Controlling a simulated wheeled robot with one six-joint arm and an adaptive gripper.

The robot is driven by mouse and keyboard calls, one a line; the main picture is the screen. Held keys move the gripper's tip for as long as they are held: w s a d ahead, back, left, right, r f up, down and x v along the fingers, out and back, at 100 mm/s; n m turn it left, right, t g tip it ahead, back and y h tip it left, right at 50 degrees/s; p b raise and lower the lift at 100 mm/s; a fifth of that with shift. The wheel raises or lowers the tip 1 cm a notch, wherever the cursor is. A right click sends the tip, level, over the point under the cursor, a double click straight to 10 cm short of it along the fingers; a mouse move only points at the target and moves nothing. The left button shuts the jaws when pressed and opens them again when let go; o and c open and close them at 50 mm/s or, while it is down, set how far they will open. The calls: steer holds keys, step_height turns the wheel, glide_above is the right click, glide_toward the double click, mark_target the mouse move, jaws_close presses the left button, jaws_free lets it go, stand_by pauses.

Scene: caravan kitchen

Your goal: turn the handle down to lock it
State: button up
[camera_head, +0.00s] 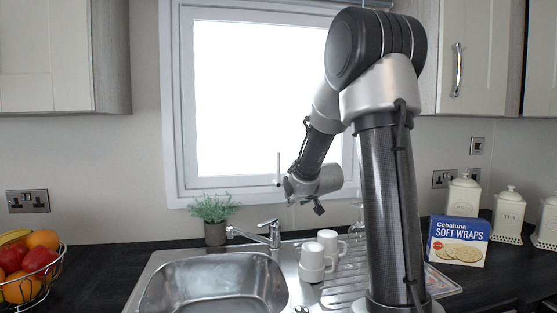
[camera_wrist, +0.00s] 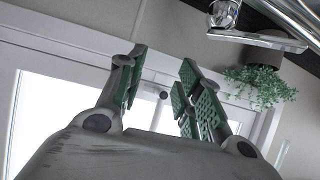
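The white window handle (camera_head: 278,168) stands upright at the lower part of the window frame, just left of my wrist in the head view. In the wrist view, which looks upside down, the pale handle (camera_wrist: 156,117) shows in the gap between my fingers, with a small dark round spot at its pivot end. My gripper (camera_wrist: 161,72) is open, with a green-padded finger on each side of that gap. I cannot see either finger touching the handle. In the head view my gripper (camera_head: 288,188) is close to the handle, its fingers mostly hidden by the wrist.
Below the window are a potted plant (camera_head: 214,210), a tap (camera_head: 268,232), a steel sink (camera_head: 215,285) and white mugs (camera_head: 312,262). A fruit basket (camera_head: 30,275) is at left. A Soft Wraps box (camera_head: 458,242) and canisters (camera_head: 508,212) are at right.

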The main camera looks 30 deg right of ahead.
mark_target(279, 158)
steer(key=w+a+r+t, duration=0.1)
steer(key=w+r+t, duration=0.15)
steer(key=r, duration=0.35)
steer(key=w+r+t, duration=0.2)
steer(key=r+t, duration=0.1)
steer(key=r, duration=0.3)
steer(key=shift+t+y, duration=0.25)
steer(key=shift+y, duration=0.05)
steer(key=w, duration=0.7)
steer(key=shift+w+d+r, duration=0.25)
steer(key=shift+w, duration=0.05)
jaws_close()
